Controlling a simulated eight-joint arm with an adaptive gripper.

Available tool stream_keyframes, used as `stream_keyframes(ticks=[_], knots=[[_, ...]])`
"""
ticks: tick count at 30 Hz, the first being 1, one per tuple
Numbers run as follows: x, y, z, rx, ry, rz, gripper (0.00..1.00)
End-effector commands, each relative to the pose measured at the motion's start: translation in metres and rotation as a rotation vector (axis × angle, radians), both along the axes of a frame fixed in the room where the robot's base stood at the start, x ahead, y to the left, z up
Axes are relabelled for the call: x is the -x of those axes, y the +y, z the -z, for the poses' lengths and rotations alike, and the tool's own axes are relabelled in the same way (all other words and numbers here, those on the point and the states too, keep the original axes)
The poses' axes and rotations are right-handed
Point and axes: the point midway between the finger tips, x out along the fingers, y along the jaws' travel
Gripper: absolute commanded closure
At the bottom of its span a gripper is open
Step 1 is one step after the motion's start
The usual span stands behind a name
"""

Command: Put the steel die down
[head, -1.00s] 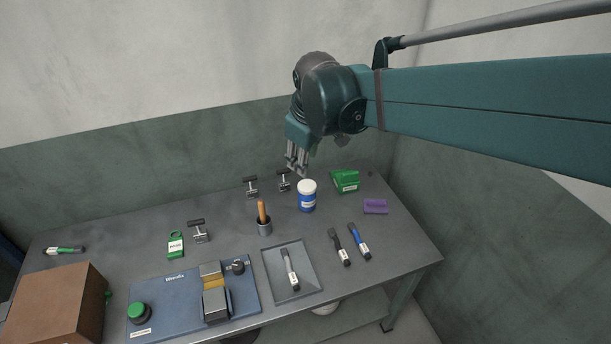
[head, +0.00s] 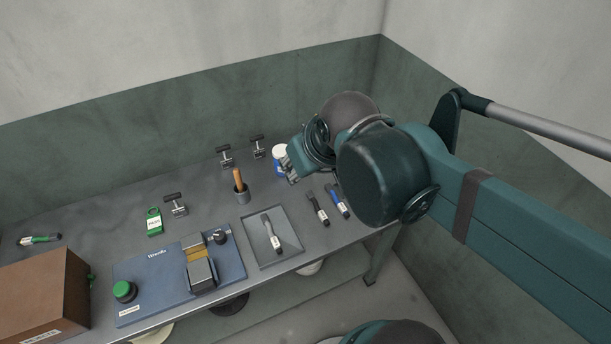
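Several small tools with white labels lie on the bench, and I cannot read which is the steel die. One with a grey handle (head: 271,232) lies in a shallow grey tray (head: 289,251). One with a black handle (head: 318,206) and one with a blue handle (head: 339,201) lie to the right of the tray. My gripper (head: 291,172) is over the back right of the bench, in front of the white-lidded blue jar (head: 280,156) in this view. Its fingertips are small and partly merged with the jar. I see nothing clearly held between them.
A blue press plate (head: 157,280) with a green button (head: 124,290) is at the front, beside a brown box (head: 40,290).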

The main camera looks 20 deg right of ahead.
Motion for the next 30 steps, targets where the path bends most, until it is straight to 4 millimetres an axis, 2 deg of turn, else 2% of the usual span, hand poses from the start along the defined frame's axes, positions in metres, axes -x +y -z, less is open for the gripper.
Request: stream_keyframes(ticks=[3,9,30], knots=[[0.014,0.000,0.006,-0.029,-0.019,0.038,0.67],[0.024,0.001,0.011,-0.055,-0.035,0.072,0.67],[0.024,0.001,0.012,-0.060,-0.037,0.077,0.67]])
